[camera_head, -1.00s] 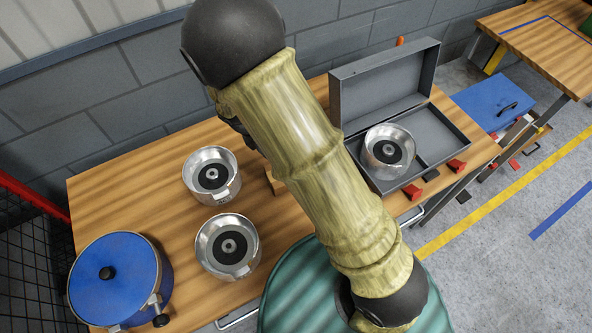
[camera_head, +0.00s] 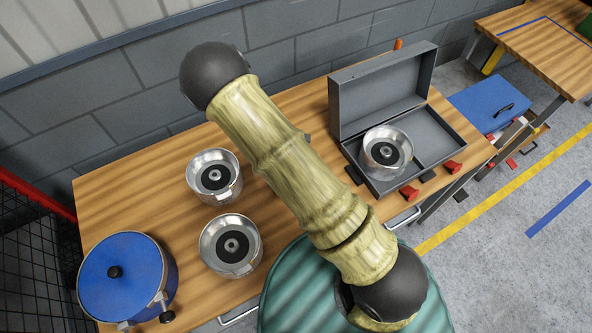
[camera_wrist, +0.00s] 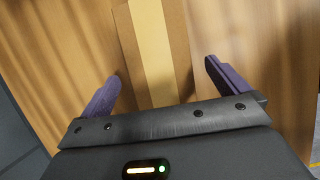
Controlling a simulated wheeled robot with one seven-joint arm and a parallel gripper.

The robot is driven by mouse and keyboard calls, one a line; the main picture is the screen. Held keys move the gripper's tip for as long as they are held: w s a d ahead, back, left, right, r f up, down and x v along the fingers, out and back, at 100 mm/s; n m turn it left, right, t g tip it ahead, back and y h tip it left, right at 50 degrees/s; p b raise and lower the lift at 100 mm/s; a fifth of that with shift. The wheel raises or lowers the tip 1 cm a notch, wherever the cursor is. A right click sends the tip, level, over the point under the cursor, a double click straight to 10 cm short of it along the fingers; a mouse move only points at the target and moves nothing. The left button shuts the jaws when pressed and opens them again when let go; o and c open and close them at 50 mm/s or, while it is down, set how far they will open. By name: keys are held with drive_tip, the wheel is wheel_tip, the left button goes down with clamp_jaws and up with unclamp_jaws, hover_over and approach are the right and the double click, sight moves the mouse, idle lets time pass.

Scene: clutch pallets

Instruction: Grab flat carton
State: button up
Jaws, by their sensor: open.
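The flat carton (camera_wrist: 151,45) shows in the wrist view as a narrow brown shape with a paler strip down its middle, over the wooden table. My gripper (camera_wrist: 162,72) is open, with one purple finger on each side of the carton. A gap shows between each finger and the carton in the picture; how far the fingertips reach down beside it is unclear. In the head view my arm hides both the gripper and the carton.
On the workbench (camera_head: 130,199) stand two metal clutch housings (camera_head: 214,176) (camera_head: 230,244) and a blue pot (camera_head: 122,275). To the right, an open grey case (camera_head: 434,147) holds another housing (camera_head: 388,151). A block wall (camera_head: 290,50) runs behind.

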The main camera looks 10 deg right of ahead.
drive_tip(key=shift+f, duration=0.1)
drive_tip(key=shift+a+p+x, duration=0.25)
drive_tip(key=shift+p+x, duration=0.85)
drive_tip(key=shift+x, duration=0.15)
drive_tip(key=shift+p+x, duration=0.35)
drive_tip(key=shift+x, duration=1)
drive_tip(key=shift+a, duration=0.15)
drive_tip(key=c, duration=1)
drive_tip(key=shift+r+b, duration=1.65)
drive_tip(key=shift+r, duration=3.35)
